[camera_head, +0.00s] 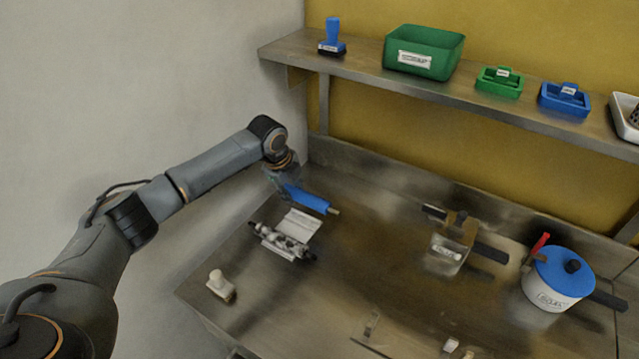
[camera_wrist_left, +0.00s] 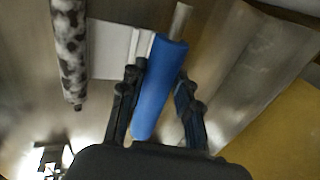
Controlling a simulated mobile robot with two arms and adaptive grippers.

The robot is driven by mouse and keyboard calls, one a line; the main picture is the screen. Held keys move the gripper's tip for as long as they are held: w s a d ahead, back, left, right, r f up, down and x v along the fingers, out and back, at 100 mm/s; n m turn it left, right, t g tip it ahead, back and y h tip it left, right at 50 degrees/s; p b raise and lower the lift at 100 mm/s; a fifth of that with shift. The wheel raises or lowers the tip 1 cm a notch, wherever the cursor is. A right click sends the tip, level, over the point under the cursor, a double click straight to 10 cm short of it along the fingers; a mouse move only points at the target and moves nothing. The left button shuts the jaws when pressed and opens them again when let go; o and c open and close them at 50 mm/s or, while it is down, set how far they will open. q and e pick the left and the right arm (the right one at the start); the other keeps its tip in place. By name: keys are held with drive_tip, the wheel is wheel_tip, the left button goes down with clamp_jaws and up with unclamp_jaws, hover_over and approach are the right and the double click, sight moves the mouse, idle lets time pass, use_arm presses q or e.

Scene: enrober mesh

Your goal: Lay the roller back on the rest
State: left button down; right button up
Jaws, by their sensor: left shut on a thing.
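A blue roller (camera_head: 308,199) with a bare metal end is held by my left gripper (camera_head: 283,185), above the left part of the steel bench. In the left wrist view the blue roller (camera_wrist_left: 160,88) lies between the two dark fingers of my left gripper (camera_wrist_left: 158,100), its metal end pointing away. A black-and-white mottled roller (camera_head: 283,242) lies beside a pale sheet (camera_head: 299,223) just below it; the mottled roller also shows in the wrist view (camera_wrist_left: 70,48). I cannot tell which fixture is the rest. My right gripper is not in view.
On the steel bench (camera_head: 350,270) stand a cream stamp-like piece (camera_head: 221,286), a metal pan with dark handle (camera_head: 449,250) and a blue-lidded pot (camera_head: 560,280). A shelf (camera_head: 350,75) behind holds a green bin (camera_head: 424,52) and smaller trays.

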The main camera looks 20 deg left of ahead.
use_arm(q)
drive_tip(key=shift+a, duration=0.35)
drive_tip(key=shift+d, duration=0.1)
drive_tip(key=shift+r, duration=0.1)
drive_tip(key=shift+p, duration=0.35)
drive_tip(key=shift+f+b, duration=0.45)
drive_tip(key=shift+f, duration=1.05)
drive_tip(key=shift+f+b, duration=0.85)
drive_tip(key=shift+f, duration=0.9)
